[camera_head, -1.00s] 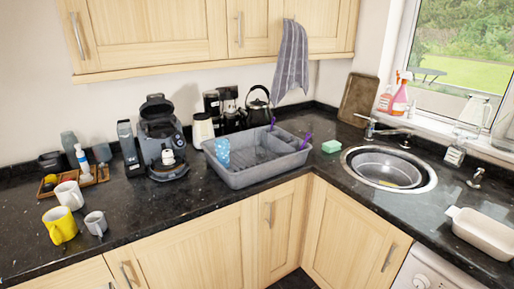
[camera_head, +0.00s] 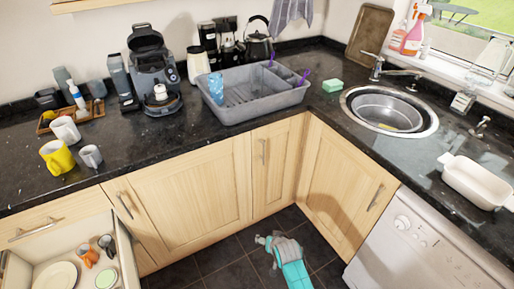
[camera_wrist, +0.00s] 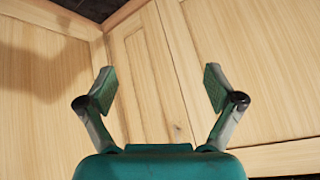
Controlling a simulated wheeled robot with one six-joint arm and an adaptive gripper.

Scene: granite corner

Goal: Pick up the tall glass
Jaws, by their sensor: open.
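I cannot make out the tall glass for certain. A clear glass vessel (camera_head: 492,56) stands by the window at the upper right of the head view. A blue patterned tumbler (camera_head: 215,88) stands at the left end of the grey dish rack (camera_head: 255,106). My gripper (camera_head: 268,240) is low over the dark floor, in front of the corner cabinets and below the counter, well away from both. In the wrist view my gripper (camera_wrist: 160,85) has its two fingers spread wide, with nothing between them and wooden cabinet doors beyond.
An open compartment (camera_head: 40,258) with a plate and cups is at the lower left. The counter (camera_head: 140,150) holds mugs (camera_head: 57,157), a coffee machine (camera_head: 153,75) and a kettle (camera_head: 257,42). A sink (camera_head: 388,110) and white dish (camera_head: 475,182) are right. The counter's front strip is mostly clear.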

